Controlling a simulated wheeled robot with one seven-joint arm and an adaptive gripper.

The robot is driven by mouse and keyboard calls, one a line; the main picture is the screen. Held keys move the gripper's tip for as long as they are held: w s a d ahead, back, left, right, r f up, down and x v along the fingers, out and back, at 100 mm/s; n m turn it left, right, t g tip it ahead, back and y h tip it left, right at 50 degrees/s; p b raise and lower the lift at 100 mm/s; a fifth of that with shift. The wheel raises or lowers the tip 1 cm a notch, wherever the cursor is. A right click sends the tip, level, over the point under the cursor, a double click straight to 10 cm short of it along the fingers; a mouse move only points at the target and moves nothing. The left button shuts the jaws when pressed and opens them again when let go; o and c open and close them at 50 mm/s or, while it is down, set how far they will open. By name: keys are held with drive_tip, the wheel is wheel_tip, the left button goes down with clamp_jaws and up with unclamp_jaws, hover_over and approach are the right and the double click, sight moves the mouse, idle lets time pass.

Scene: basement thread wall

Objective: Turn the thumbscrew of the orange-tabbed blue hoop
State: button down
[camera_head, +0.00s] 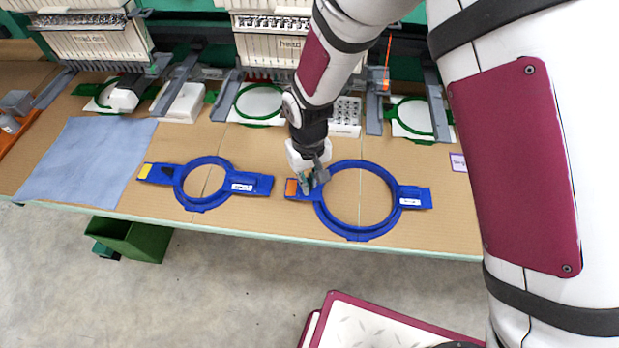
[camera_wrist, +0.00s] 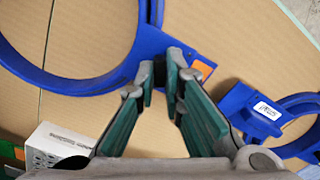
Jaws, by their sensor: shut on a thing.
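The orange-tabbed blue hoop (camera_head: 393,219) lies flat on the table at the centre right, its orange tab (camera_head: 291,187) at its left end. It also shows in the wrist view (camera_wrist: 95,85), with the orange tab (camera_wrist: 203,69) beside my fingers. My gripper (camera_head: 314,182) reaches down over the hoop's left end, next to the tab. In the wrist view my gripper (camera_wrist: 165,72) is shut on a small dark part between the fingertips, where the thumbscrew sits. The thumbscrew is mostly hidden by the fingers. A second blue hoop (camera_head: 186,197) with a yellow tab (camera_head: 145,171) lies to the left.
A blue-grey cloth (camera_head: 85,160) lies at the table's left. Embroidery machines (camera_head: 270,40) with green hoops (camera_head: 258,122) line the back. A white box (camera_wrist: 55,148) shows in the wrist view. A green bin (camera_head: 140,240) sits below the front edge.

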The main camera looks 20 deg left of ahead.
drive_tip(key=n+b, duration=0.1)
drive_tip(key=n, duration=0.2)
drive_tip(key=shift+w+n, duration=0.1)
drive_tip(key=shift+n, duration=0.2)
drive_tip(key=shift+n+b, duration=0.6)
drive_tip(key=shift+n, duration=0.6)
drive_tip(key=c, duration=1.7)
unclamp_jaws()
wheel_tip(320, 180, up, 12)
